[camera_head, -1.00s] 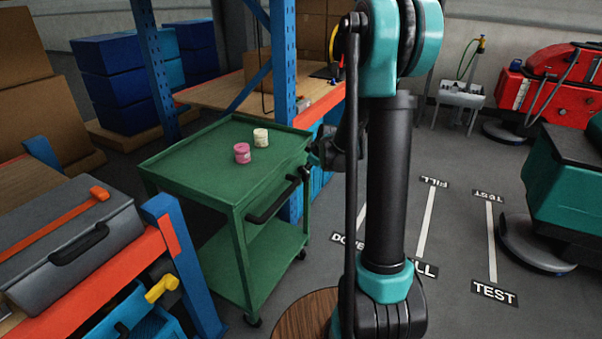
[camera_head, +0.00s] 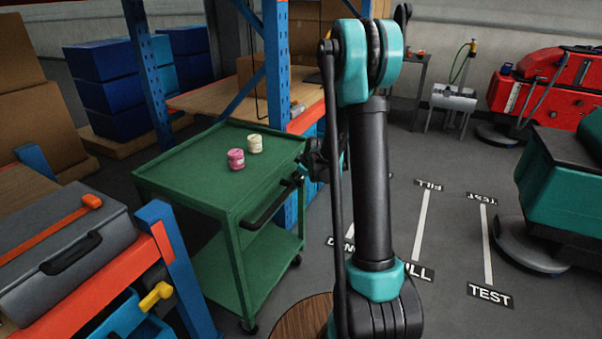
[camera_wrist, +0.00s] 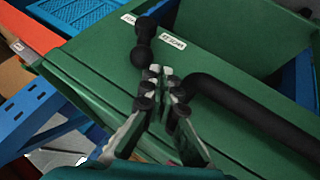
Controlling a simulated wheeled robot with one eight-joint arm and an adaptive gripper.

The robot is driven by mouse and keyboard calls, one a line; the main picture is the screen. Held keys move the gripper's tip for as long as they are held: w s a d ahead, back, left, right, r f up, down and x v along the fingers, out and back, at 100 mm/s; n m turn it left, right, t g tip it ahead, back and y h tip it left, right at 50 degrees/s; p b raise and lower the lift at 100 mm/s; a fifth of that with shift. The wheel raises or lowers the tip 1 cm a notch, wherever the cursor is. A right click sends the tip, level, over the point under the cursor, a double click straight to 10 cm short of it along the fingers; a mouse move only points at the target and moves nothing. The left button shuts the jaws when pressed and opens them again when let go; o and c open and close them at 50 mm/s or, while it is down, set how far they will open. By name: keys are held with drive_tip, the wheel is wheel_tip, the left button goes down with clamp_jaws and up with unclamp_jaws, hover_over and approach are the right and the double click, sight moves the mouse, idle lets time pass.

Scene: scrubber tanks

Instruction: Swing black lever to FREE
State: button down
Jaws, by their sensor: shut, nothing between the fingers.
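The black lever (camera_wrist: 141,55) is a short dark arm with round knobs, at the corner of the green cart (camera_head: 190,165). In the wrist view it stands at the top left of the cart's rim. Two small white labels sit beside it, one to its left (camera_wrist: 129,18) and one to its right (camera_wrist: 172,41); their print is too small to read surely. My gripper (camera_wrist: 163,73) is shut and empty, its fingertips just below and right of the lever's lower knob. I cannot tell whether they touch. In the head view my arm hides most of the gripper.
A thick black push handle (camera_wrist: 250,110) runs along the cart's side, close right of my gripper. A pink jar (camera_head: 236,159) and a cream jar (camera_head: 255,143) stand on the cart top. A blue rack post (camera_head: 277,65) rises behind.

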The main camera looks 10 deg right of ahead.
drive_tip(key=shift+x, duration=2.25)
drive_tip(key=shift+w+d+r+g, duration=0.15)
drive_tip(key=shift+r+g, duration=0.05)
drive_tip(key=shift+g, duration=0.2)
drive_tip(key=shift+w+d+r+g+y, duration=0.25)
drive_tip(key=shift+w+r+g+y, duration=0.05)
drive_tip(key=shift+y, duration=0.1)
drive_tip(key=w+d+r+m+g+y, duration=0.1)
drive_tip(key=w+d+m+g+y, duration=0.1)
drive_tip(key=w+d, duration=0.4)
drive_tip(key=shift+w+r+g+y, duration=0.25)
drive_tip(key=shift+w+g+y, duration=0.35)
drive_tip(key=shift+w+g, duration=0.65)
drive_tip(key=shift+s, duration=0.1)
